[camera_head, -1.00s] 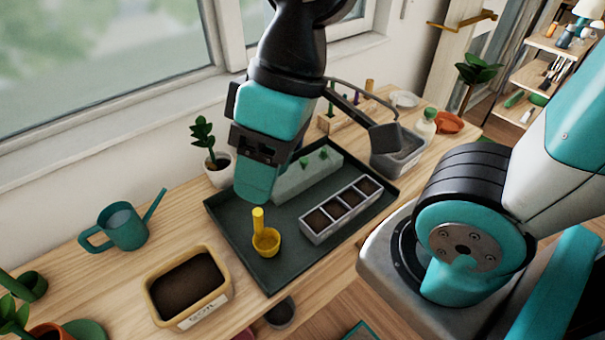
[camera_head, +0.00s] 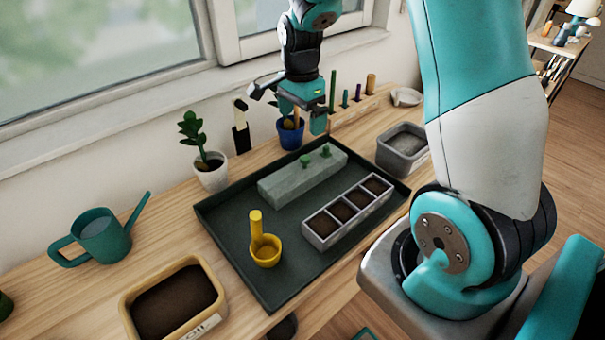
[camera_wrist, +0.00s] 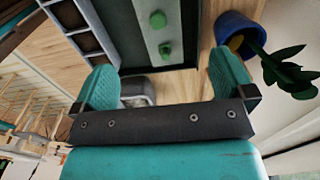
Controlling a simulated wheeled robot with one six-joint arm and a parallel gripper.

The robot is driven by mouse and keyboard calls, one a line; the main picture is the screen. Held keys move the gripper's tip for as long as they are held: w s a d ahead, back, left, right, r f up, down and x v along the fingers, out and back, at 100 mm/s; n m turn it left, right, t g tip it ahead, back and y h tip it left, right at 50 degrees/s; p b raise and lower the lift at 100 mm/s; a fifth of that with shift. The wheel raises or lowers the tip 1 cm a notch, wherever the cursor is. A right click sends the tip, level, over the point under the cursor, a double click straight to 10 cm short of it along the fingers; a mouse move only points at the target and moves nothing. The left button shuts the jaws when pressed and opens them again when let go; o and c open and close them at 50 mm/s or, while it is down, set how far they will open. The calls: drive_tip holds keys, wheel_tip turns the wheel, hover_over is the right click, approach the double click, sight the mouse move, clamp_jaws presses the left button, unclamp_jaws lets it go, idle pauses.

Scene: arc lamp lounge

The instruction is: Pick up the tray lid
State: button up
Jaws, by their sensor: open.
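The tray lid, a long grey-green block-shaped cover (camera_head: 290,184) with two green knobs on top, lies at the back of the dark tray (camera_head: 232,227). It also shows in the wrist view as a pale strip with green knobs (camera_wrist: 143,38), cut off by the top edge. My gripper (camera_head: 302,112) is open and empty. It is above and behind the lid, towards the window, and apart from it. In the wrist view its fingers (camera_wrist: 165,82) are spread wide, with the lid beyond them.
On the tray are a four-cell soil planter (camera_head: 347,208) and a yellow scoop (camera_head: 265,252). A blue pot (camera_head: 290,136) with a plant (camera_wrist: 285,72) stands near my gripper. A white plant pot (camera_head: 211,176), grey bin (camera_head: 402,150), soil box (camera_head: 172,302) and watering can (camera_head: 102,238) surround the tray.

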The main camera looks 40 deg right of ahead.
drive_tip(key=p, duration=0.1)
hover_over(301, 170)
drive_tip(key=d, duration=0.1)
wheel_tip(301, 170, down, 11)
drive_tip(key=shift+w+r, duration=0.15)
drive_tip(key=shift+a+f+p, duration=0.2)
drive_tip(key=shift+f+p, duration=0.15)
drive_tip(key=shift+f, duration=1.05)
drive_tip(key=shift+a+f+p, duration=0.2)
drive_tip(key=shift+f+p, duration=0.15)
drive_tip(key=shift+f, duration=1)
drive_tip(key=c, duration=0.9)
